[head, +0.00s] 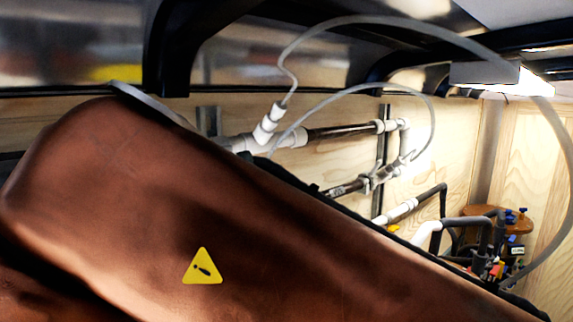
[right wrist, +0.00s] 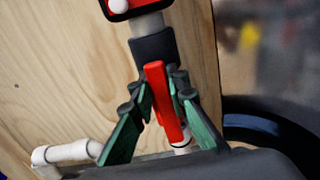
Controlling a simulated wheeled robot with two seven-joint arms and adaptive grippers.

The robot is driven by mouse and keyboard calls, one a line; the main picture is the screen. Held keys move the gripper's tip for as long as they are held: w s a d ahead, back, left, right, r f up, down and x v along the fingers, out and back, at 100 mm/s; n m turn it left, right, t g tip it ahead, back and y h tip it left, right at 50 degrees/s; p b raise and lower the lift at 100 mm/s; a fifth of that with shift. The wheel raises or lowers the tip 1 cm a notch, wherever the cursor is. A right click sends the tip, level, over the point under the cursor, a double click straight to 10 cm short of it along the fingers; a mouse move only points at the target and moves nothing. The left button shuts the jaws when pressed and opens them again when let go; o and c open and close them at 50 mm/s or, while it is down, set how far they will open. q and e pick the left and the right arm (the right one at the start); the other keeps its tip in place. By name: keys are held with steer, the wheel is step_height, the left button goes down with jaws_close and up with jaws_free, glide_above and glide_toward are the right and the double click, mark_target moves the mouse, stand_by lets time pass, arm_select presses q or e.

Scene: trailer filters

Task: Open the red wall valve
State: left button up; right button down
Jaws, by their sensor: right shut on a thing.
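In the right wrist view, the red wall valve's handle (right wrist: 168,105) is a narrow red lever, tilted slightly, in front of a dark grey fitting on a pale pipe. My right gripper (right wrist: 160,88) has its green fingers on both sides of the lever and is shut on it. The fingers partly cover the lever's sides. In the head view, neither gripper shows, and I cannot make out this lever there. A large reddish-brown surface fills the lower left of that view and hides what lies behind it.
A wooden wall (right wrist: 60,70) stands behind the valve. A red-and-black part (right wrist: 128,8) sits above it, and a white pipe elbow (right wrist: 50,155) is at lower left. In the head view, clear hoses (head: 395,22) arch over white pipe fittings (head: 268,125); blue-handled valves (head: 510,215) cluster at right.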

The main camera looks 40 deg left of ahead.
stand_by(0.4)
steer(key=c, duration=1.8)
jaws_free()
steer(key=shift+c, duration=0.2)
steer(key=shift+d, duration=0.1)
